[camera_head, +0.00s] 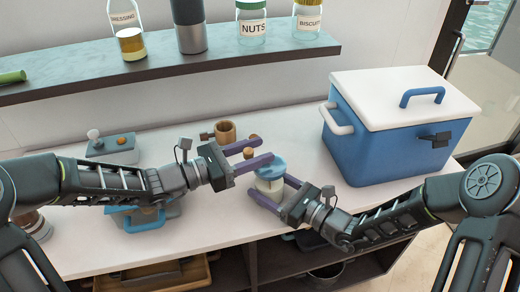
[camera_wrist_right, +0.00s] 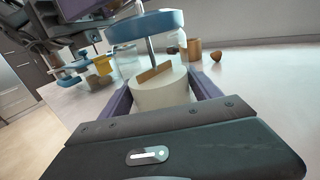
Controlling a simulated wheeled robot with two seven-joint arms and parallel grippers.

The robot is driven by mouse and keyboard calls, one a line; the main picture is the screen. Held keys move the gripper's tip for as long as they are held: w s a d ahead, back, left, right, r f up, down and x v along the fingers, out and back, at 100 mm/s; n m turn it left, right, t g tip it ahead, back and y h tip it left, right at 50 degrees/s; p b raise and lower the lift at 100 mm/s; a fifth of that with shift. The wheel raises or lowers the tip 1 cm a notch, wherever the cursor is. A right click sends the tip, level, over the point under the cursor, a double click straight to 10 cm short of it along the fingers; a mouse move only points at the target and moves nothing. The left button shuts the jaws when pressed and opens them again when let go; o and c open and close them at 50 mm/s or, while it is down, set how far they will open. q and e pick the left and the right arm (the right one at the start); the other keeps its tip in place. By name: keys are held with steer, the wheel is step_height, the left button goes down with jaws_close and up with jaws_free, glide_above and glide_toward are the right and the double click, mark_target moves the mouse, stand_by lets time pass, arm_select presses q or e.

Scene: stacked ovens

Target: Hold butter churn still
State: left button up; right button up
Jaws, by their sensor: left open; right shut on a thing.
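The butter churn is a clear jar of pale cream (camera_head: 270,184) with a blue lid (camera_head: 268,164), standing upright on the white counter. A small brown knob (camera_head: 249,153) shows beside the lid. My right gripper (camera_head: 268,187) is shut on the jar, with one purple finger on each side. In the right wrist view the cream (camera_wrist_right: 160,92), a wooden paddle (camera_wrist_right: 153,73) and the blue lid (camera_wrist_right: 145,26) fill the space between the fingers. My left gripper (camera_head: 264,148) is open at the lid, with the knob between its fingers; whether it touches the knob is unclear.
A blue cooler (camera_head: 385,150) with a white lid stands to the right. A brown cup (camera_head: 225,131) sits behind the left gripper. A grey and white device (camera_head: 112,149) is at the left. A shelf (camera_head: 190,66) with jars runs above the counter.

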arm_select(q)
steer(key=shift+w+d, duration=0.2)
steer(key=shift+d, duration=0.25)
steer(key=shift+c, duration=0.2)
jaws_close()
